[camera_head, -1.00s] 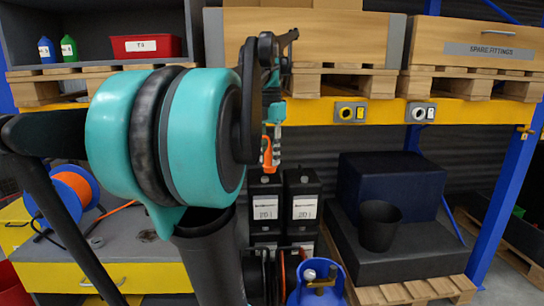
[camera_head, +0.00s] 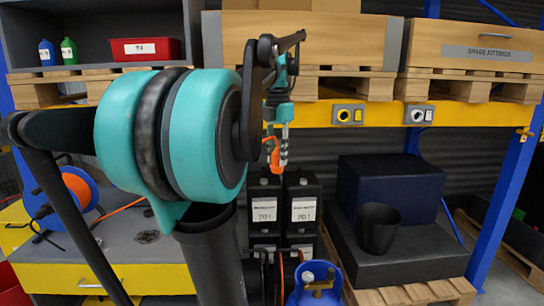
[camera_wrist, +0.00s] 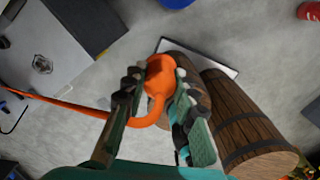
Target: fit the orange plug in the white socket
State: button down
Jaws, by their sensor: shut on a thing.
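My gripper (camera_head: 277,136) hangs fingers down in front of the yellow beam, left of both sockets, in the head view. It is shut on the orange plug (camera_wrist: 160,69), which sits between the fingertips in the wrist view. The plug also shows as an orange patch in the head view (camera_head: 274,157). An orange cable (camera_wrist: 60,103) runs from it to the left. The white socket (camera_head: 418,115) is a grey box with a white ring on the beam's front, right of my gripper and apart from the plug.
A similar yellow-ringed socket (camera_head: 348,115) sits between my gripper and the white one. The yellow beam (camera_head: 385,113) carries pallets and wooden boxes. Below are black batteries (camera_head: 265,208), a dark bucket (camera_head: 378,228) and a blue cylinder (camera_head: 318,287). The cable reel (camera_head: 70,193) stands left.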

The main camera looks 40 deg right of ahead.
jog(key=s+d+r, duration=0.2)
jog(key=s+d, duration=0.8)
jog(key=d, duration=0.4)
jog(key=shift+d+r, duration=0.2)
jog(key=shift+d, duration=0.1)
dwell(1.3)
jog(key=shift+d, duration=0.15)
